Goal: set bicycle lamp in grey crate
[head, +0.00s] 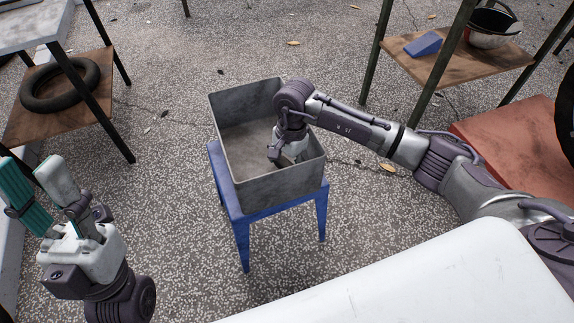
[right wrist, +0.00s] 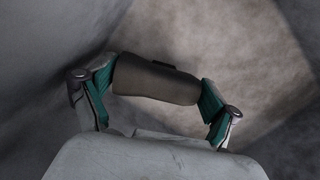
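The grey crate (head: 268,188) stands on a small blue stool in the middle of the head view, open at the top. My right gripper (head: 284,155) reaches down inside it. In the right wrist view my right gripper (right wrist: 158,96) is shut on a dark grey-brown rounded object, the bicycle lamp (right wrist: 156,80), gripped at both ends. The crate's walls (right wrist: 50,60) surround it there. Whether the lamp touches the crate floor, I cannot tell. In the head view I cannot make the lamp out. My left gripper (head: 34,175) is open and empty at the lower left.
The blue stool (head: 241,228) carries the crate. A rack at the left holds a black tyre (head: 60,84). A shelf at the upper right holds a blue wedge (head: 423,44) and a bowl-like container (head: 490,28). A white surface (head: 430,275) fills the lower right. Speckled floor around the stool is clear.

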